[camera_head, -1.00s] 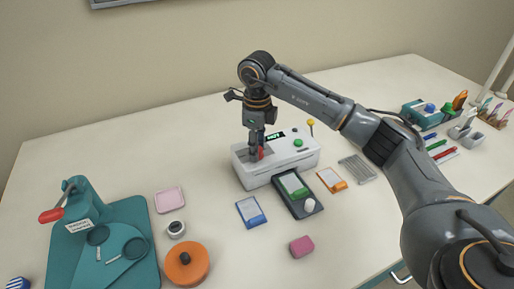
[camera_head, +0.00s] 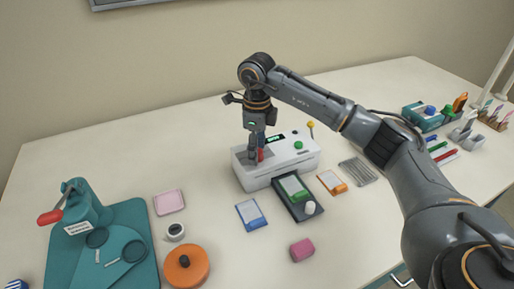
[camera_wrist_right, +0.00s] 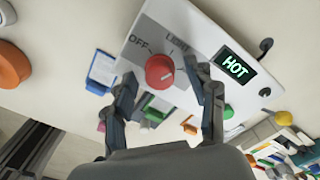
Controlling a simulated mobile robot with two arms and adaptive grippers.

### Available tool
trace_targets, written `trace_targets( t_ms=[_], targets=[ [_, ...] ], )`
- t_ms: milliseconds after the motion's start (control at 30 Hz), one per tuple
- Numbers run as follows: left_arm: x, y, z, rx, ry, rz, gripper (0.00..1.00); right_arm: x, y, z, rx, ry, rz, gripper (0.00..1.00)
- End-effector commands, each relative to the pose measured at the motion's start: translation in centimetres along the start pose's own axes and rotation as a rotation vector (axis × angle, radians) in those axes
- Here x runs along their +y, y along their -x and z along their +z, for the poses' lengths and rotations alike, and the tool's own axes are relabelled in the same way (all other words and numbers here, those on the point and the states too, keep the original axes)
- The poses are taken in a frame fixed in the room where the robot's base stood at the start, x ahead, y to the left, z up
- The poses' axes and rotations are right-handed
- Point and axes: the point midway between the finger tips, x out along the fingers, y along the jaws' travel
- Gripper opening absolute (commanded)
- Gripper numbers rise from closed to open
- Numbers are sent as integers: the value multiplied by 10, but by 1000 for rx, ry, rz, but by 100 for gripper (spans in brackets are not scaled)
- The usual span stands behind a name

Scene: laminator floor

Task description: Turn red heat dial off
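The red heat dial (camera_wrist_right: 159,71) sits on top of the white laminator (camera_head: 285,171). In the right wrist view it lies between my right gripper's fingertips (camera_wrist_right: 160,72), with OFF and LIGHT printed beside it. My right gripper (camera_head: 256,155) points down over the laminator's left part. Its fingers are apart, one on each side of the dial, with a gap showing at least on the left. The fingers partly hide the dial (camera_head: 260,155) in the head view. A lit display (camera_wrist_right: 235,66) reads HOT. My left gripper is not in view.
A green button (camera_head: 298,145) and a yellow-knobbed lever (camera_head: 311,124) are on the laminator's right side. A dark tray (camera_head: 291,207) stands in front. A teal badge press (camera_head: 88,211) is at left. Several cards and small items lie around; the table behind is clear.

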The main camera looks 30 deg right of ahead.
Motion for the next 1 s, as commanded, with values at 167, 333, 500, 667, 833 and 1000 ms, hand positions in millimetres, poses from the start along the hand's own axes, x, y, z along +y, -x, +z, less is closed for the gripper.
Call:
trace_targets(
  t_ms=[167, 333, 500, 667, 833, 1000],
  targets=[
    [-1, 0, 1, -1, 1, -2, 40, 0, 4, 0, -1, 0, -1, 56],
    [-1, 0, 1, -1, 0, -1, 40, -1, 28, 1, -4, 0, -3, 56],
    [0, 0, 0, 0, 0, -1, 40, 0, 66, 1, -4, 0, -3, 56],
    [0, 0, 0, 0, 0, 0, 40, 0, 97, 1, -2, 0, -2, 56],
    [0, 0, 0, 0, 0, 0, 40, -1, 114, 0, 0, -1, -2, 56],
    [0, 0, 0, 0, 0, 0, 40, 0, 120, 0, 0, 0, 0, 56]
  ],
)
